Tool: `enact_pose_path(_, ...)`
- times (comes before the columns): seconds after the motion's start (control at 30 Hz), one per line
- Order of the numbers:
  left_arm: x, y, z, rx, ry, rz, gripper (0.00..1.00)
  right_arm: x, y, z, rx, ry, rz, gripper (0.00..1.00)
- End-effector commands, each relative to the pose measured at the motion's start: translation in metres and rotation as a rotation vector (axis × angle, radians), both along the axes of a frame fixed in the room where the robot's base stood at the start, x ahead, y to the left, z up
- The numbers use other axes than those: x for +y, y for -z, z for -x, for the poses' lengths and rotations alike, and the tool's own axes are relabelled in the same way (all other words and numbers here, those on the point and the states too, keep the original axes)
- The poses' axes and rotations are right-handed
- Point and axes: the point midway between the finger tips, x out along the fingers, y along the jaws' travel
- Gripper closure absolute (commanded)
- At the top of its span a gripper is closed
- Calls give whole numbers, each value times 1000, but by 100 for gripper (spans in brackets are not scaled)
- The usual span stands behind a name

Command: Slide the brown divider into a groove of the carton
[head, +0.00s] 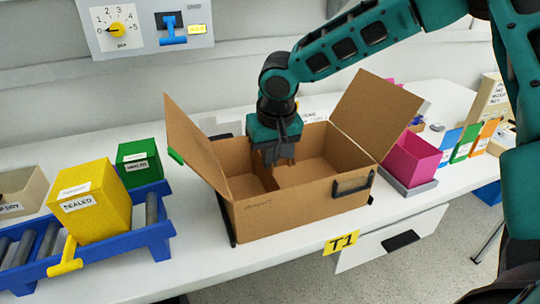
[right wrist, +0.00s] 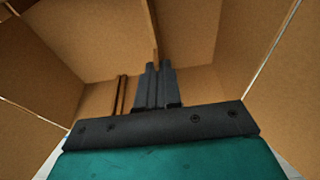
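The open brown carton (head: 290,212) stands on the white table with its flaps raised to the left and right. My right gripper (head: 279,160) reaches down into it from above. In the right wrist view its two fingers (right wrist: 159,88) are close together on the brown divider (right wrist: 155,45), a thin panel seen nearly edge-on. The divider is inside the carton; its lower edge is hidden. Dark upright rails of a groove (right wrist: 121,95) show on the carton wall beside the fingers. I cannot tell whether the divider is in a groove. My left gripper is not in view.
A yellow box (head: 97,205) sits on a blue roller conveyor (head: 150,238) at left, with a green bin (head: 140,165) behind. A pink bin (head: 412,158) stands right of the carton.

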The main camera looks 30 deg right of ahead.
Motion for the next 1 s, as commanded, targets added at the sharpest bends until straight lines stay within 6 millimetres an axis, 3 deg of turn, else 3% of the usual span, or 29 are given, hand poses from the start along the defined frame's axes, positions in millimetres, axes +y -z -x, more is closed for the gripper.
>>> enact_pose_path(0.03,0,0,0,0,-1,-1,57,0,0,0,0,0,0,100)
enact_pose_path(0.1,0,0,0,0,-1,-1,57,0,0,0,0,0,0,90)
enact_pose_path(0.37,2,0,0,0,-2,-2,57,0,0,0,0,0,0,66)
enact_pose_path(1.0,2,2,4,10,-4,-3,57,0,-1,0,0,0,0,66)
